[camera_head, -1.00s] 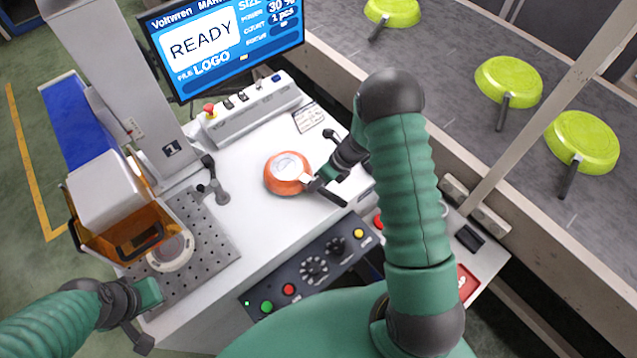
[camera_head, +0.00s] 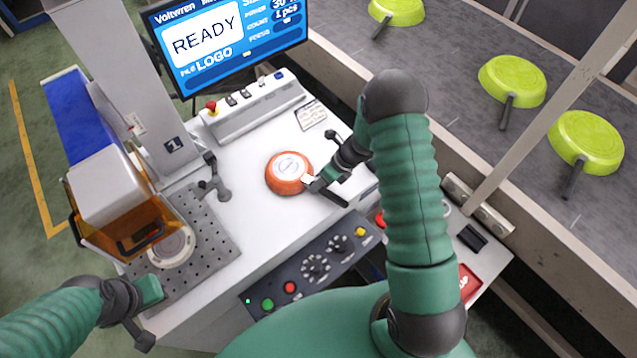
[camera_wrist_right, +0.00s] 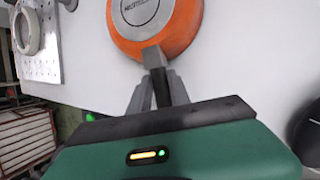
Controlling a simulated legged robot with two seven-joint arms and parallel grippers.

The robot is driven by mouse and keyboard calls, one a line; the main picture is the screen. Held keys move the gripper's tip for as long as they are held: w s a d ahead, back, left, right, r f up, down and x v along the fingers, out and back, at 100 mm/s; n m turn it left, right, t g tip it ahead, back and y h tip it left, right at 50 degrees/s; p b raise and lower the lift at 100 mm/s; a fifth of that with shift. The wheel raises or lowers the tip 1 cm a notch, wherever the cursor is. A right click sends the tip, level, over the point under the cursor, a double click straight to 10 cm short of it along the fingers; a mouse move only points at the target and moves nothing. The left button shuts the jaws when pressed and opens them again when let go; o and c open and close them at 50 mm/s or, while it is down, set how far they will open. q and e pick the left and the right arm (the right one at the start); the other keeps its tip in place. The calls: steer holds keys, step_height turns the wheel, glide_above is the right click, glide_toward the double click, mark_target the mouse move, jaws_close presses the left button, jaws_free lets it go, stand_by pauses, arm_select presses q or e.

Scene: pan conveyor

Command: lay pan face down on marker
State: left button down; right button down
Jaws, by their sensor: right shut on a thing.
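An orange pan (camera_head: 289,173) is over the white machine table, its round base with a grey logo disc facing up. It also shows in the right wrist view (camera_wrist_right: 158,28). My right gripper (camera_head: 322,184) is shut on the pan's handle; in the right wrist view (camera_wrist_right: 157,88) the fingers close on both sides of the handle. I cannot tell whether the pan touches the table. The laser marker (camera_head: 125,205) stands at the left with an orange shield, over a perforated plate with a pale ring (camera_head: 172,248). My left gripper (camera_head: 146,312) is at the lower left, its fingers partly hidden.
A screen (camera_head: 225,45) reading READY stands at the back. A control box (camera_head: 243,108) and a front panel with buttons (camera_head: 315,265) flank the table. A clamp lever (camera_head: 213,180) stands between pan and plate. Green pans (camera_head: 512,80) lie on the conveyor at right.

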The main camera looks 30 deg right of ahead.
steer(key=c, duration=1.1)
jaws_free()
steer(key=v, duration=1.7)
steer(key=s+a+r+n+h, duration=0.1)
steer(key=s+a+n, duration=0.2)
steer(key=n, duration=0.7)
steer(key=s+a+r+n+h, duration=0.1)
steer(key=s+a+n+h, duration=0.1)
steer(key=s+a+n, duration=0.2)
steer(key=s+a+r+n+h+p, duration=0.1)
steer(key=s+a+n, duration=0.2)
steer(key=a+n, duration=0.5)
steer(key=shift+s+n+h, duration=0.2)
steer(key=shift+n, duration=2.35)
steer(key=shift+s+n+h, duration=0.15)
steer(key=shift+n+h, duration=0.05)
steer(key=shift+n, duration=2.35)
